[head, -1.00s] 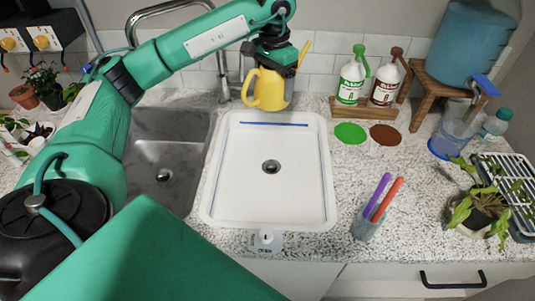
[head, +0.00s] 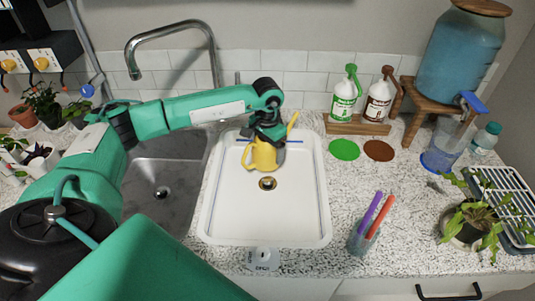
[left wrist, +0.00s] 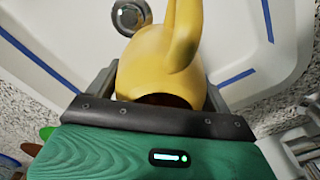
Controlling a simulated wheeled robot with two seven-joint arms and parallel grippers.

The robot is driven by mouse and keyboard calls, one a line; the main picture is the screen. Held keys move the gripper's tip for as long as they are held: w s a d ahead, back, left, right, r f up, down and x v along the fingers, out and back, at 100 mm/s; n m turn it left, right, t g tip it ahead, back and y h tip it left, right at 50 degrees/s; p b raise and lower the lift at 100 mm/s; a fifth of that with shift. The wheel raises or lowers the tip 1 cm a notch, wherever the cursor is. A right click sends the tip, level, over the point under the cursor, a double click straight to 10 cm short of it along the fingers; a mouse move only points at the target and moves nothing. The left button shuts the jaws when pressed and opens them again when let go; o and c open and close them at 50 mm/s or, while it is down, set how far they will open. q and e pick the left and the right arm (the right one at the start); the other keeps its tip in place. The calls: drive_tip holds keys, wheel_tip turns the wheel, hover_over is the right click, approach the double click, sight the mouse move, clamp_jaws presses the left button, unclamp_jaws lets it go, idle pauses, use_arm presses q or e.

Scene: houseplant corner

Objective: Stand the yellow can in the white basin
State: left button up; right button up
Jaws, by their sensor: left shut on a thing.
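The yellow can (head: 263,157) is a small watering can with a spout and a handle. My left gripper (head: 270,132) is shut on it from above, at the back half of the white basin (head: 225,215). The can looks upright over the basin, near the drain (head: 267,184). I cannot tell whether its base touches the basin floor. My right gripper is not in view.
A steel sink (head: 165,185) with a tap (head: 170,35) is left of the basin. Two spray bottles (head: 345,95) stand behind at right. A cup of markers (head: 363,238) stands right of the basin's front corner. The basin floor's front is clear.

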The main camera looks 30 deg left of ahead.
use_arm(q)
wheel_tip(320, 180, down, 3)
drive_tip(key=shift+r, duration=0.2)
drive_tip(key=shift+f, duration=0.25)
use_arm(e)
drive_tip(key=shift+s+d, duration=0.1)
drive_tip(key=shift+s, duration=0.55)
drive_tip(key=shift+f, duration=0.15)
